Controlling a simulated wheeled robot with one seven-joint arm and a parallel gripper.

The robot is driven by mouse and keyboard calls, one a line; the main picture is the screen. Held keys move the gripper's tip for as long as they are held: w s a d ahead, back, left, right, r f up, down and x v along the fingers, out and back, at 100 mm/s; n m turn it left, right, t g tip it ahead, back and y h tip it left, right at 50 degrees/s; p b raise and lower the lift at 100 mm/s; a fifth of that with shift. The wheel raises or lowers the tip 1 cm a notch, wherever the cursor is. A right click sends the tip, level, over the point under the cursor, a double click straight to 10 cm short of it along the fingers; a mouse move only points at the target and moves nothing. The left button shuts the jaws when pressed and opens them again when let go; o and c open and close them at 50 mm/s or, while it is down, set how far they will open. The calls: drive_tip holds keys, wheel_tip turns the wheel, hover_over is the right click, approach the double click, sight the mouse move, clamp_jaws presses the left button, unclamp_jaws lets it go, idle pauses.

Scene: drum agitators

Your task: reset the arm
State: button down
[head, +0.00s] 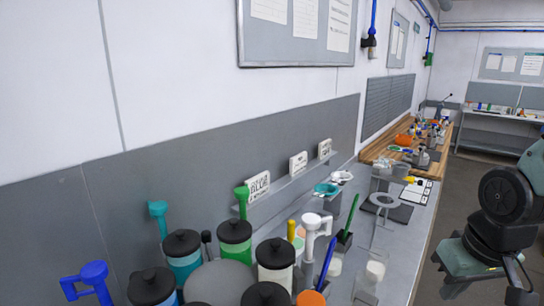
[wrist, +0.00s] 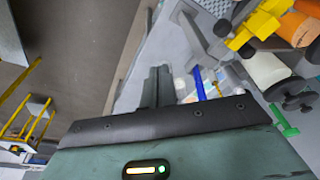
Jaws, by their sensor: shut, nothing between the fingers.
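My gripper (wrist: 159,78) shows in the wrist view, its two dark fingers together and nothing between them. It is tilted in the picture and points over the grey bench and the floor beside it. It touches nothing that I can see. In the head view, part of my arm (head: 507,205) is at the right edge, over the floor beside the bench. The gripper itself is not visible in that view.
A long grey bench (head: 398,240) runs along the wall with several black-lidded jars (head: 275,252), a blue-handled tool (head: 90,280) and a white one (head: 316,226). The wrist view shows a yellow part (wrist: 262,22) and a yellow frame (wrist: 35,115). The aisle floor (head: 468,185) is clear.

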drive_tip(key=s+a+f+n+g+b, duration=0.1)
drive_tip(key=s+a+f+n+b, duration=0.2)
drive_tip(key=s+a+f+b, duration=0.3)
drive_tip(key=s+a+f+n+g+b, duration=0.1)
drive_tip(key=s+a+f+n+b, duration=0.3)
drive_tip(key=a+f+b, duration=0.6)
drive_tip(key=s+f+b, duration=0.1)
drive_tip(key=s+b, duration=0.1)
drive_tip(key=shift+s+f, duration=0.35)
drive_tip(key=shift+f, duration=0.05)
